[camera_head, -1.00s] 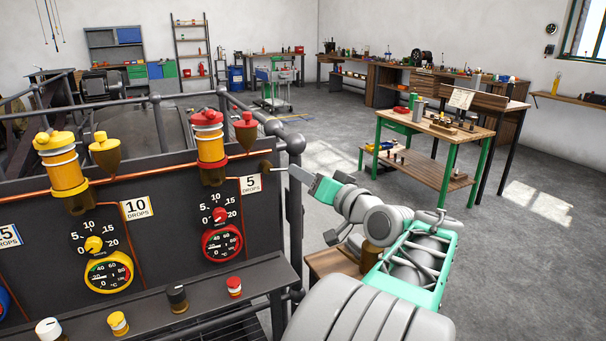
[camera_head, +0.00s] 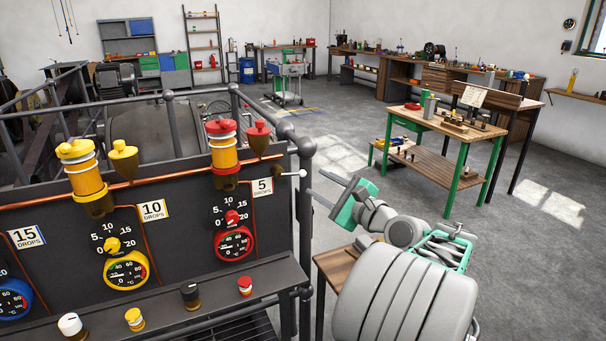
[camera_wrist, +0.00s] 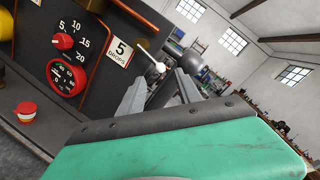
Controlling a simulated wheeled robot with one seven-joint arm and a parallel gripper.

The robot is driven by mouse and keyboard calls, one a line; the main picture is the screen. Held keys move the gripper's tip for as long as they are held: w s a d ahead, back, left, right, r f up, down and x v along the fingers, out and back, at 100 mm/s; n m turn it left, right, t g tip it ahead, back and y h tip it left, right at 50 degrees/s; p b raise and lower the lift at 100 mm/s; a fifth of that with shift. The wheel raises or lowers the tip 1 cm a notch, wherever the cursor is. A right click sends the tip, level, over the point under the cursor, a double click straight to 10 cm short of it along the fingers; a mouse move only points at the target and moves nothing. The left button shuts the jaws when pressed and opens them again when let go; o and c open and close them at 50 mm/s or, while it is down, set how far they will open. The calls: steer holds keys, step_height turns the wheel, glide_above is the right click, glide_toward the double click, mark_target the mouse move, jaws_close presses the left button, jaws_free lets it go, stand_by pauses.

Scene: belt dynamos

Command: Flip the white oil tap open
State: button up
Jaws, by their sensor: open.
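The white oil tap (camera_head: 302,173) is a thin light lever with a white ball end, at the right end of the copper pipe on the dark panel. In the head view its lever lies nearly level and points right. It also shows in the wrist view (camera_wrist: 160,67), ahead of my fingers. My gripper (camera_head: 325,188) is open and empty, just right of the tap and a little lower in the head view. In the wrist view my gripper (camera_wrist: 157,85) has its two fingers apart, with the white ball above the gap. I see no contact with the tap.
The panel (camera_head: 180,225) carries red and yellow oilers, dials and gauges. A grey railing post (camera_head: 305,205) stands at its right edge, close to my gripper. A ledge (camera_head: 215,300) below holds several small caps. Open floor lies to the right, before a green-legged workbench (camera_head: 445,160).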

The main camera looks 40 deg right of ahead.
mark_target(302, 173)
steer(key=w, duration=0.7)
steer(key=shift+w+d, duration=0.15)
steer(key=shift+w, duration=0.2)
jaws_close()
steer(key=shift+r, duration=0.2)
stand_by(0.8)
